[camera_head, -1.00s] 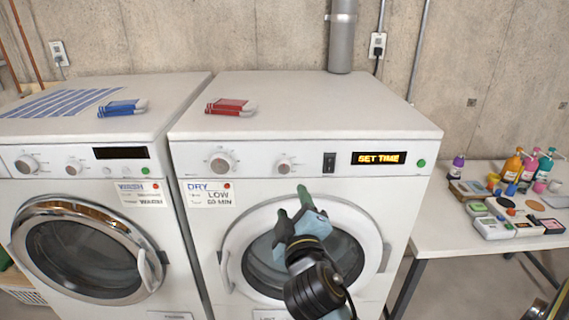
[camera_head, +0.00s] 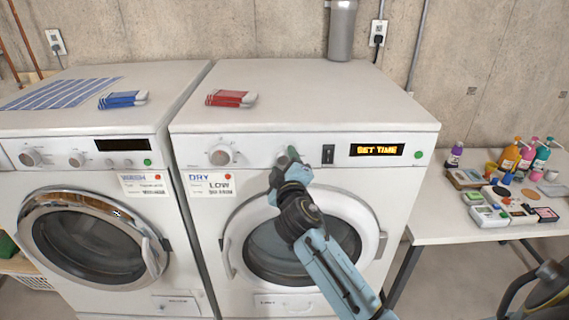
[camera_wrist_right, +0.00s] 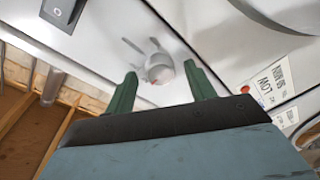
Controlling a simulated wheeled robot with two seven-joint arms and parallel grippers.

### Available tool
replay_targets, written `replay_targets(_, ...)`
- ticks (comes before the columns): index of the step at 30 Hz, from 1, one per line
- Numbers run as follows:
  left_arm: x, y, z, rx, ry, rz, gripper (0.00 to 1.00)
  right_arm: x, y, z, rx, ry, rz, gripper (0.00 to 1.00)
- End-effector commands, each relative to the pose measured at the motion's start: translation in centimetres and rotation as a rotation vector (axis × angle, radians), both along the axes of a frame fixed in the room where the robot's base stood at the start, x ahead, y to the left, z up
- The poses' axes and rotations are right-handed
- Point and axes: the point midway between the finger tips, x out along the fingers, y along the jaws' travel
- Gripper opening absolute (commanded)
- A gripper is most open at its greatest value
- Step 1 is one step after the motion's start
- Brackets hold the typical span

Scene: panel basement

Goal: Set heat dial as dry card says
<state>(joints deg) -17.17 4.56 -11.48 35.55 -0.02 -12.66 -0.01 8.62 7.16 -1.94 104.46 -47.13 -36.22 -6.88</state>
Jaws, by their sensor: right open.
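The dryer (camera_head: 300,110) is the right-hand white machine, with SET TIME lit on its display (camera_head: 377,150). Its dry card (camera_head: 209,185), below the left end of the panel, reads DRY, LOW and a minutes line too small to read surely; it also shows upside down in the right wrist view (camera_wrist_right: 270,80). The panel has a larger left dial (camera_head: 221,155) and a smaller right dial (camera_wrist_right: 160,68), largely hidden by my gripper in the head view. My right gripper (camera_head: 291,153) is open at the smaller dial, which shows between its fingers in the wrist view. My left gripper is out of view.
A black rocker switch (camera_head: 328,154) sits just right of the smaller dial. The washer (camera_head: 80,140) stands at left, and a red folded cloth (camera_head: 231,98) lies on the dryer. A side table (camera_head: 440,225) at right holds bottles and small boxes.

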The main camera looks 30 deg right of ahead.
Motion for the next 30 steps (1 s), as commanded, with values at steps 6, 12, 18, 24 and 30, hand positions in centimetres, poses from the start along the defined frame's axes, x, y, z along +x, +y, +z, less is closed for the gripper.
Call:
replay_targets(6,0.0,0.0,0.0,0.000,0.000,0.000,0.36,0.0,0.0,0.0,0.000,0.000,0.000,0.48)
replay_targets(12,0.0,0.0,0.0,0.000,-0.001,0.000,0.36,0.0,0.0,0.0,0.000,0.000,0.000,0.22)
replay_targets(18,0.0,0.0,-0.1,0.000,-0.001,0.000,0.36,0.0,0.1,0.0,0.002,-0.002,0.001,0.10)
replay_targets(24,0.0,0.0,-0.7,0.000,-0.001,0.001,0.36,0.0,0.1,-0.1,0.041,-0.025,0.001,0.10)
replay_targets(30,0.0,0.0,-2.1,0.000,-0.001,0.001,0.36,0.0,0.1,-0.3,0.141,-0.087,0.000,0.10)
